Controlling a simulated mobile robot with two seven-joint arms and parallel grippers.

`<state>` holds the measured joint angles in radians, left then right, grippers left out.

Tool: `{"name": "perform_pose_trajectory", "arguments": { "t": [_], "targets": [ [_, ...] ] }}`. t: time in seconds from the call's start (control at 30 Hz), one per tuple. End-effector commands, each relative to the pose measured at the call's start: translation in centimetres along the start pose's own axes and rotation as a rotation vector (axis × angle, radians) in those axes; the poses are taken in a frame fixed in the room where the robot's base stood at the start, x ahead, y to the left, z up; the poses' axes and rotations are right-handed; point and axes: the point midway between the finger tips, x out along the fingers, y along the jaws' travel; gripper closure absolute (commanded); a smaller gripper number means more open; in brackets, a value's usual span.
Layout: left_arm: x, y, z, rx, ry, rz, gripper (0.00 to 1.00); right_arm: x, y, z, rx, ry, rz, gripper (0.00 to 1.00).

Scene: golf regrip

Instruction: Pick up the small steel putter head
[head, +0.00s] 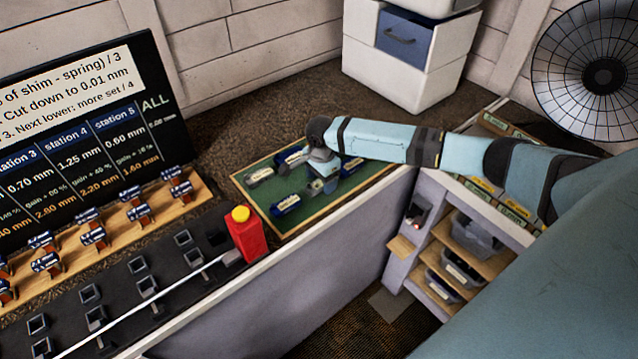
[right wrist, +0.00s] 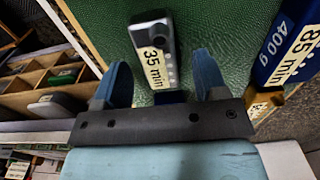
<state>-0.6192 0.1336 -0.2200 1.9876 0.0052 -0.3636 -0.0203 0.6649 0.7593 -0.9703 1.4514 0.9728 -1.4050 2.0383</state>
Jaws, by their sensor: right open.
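A small grey steel putter head (right wrist: 155,45) with a cream label reading "35 min" lies on the green mat (right wrist: 105,20) in the right wrist view. My right gripper (right wrist: 162,80) is open, its two blue fingers on either side of the near part of the steel head, with a gap on each side. In the head view my right gripper (head: 322,186) is low over the green mat (head: 268,208), and the arm hides part of what lies under it. I cannot tell whether the fingers touch the mat. My left gripper is not in view.
A blue head (right wrist: 288,45) marked "85 min 400g" lies right of the steel head. In the head view, a grey head (head: 260,176) and blue heads (head: 287,204) lie on the mat. A red bottle (head: 246,236) with a yellow cap stands by the mat's front left corner.

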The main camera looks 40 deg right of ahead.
Motion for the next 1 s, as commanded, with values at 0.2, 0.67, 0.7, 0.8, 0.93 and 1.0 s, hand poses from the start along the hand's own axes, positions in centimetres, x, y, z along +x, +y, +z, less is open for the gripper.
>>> {"name": "perform_pose_trajectory", "arguments": {
  "t": [0.2,0.67,0.7,0.8,0.93,1.0],
  "targets": [
    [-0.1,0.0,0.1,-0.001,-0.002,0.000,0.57,0.8,0.0,0.0,0.000,0.000,-0.001,0.34],
    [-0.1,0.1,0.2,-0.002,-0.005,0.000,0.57,0.7,0.0,0.0,0.000,0.000,-0.001,0.93],
    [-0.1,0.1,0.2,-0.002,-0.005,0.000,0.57,0.7,0.0,0.0,0.000,0.000,-0.001,0.93],
    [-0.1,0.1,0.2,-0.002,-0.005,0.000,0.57,0.7,0.0,0.0,0.000,0.000,-0.001,0.93],
    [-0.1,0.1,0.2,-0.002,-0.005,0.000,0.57,0.3,0.0,0.0,0.000,0.000,-0.002,0.93],
    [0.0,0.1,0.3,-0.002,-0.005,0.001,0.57,-0.2,-0.1,0.0,0.000,-0.001,-0.003,0.93]
  ]
}}
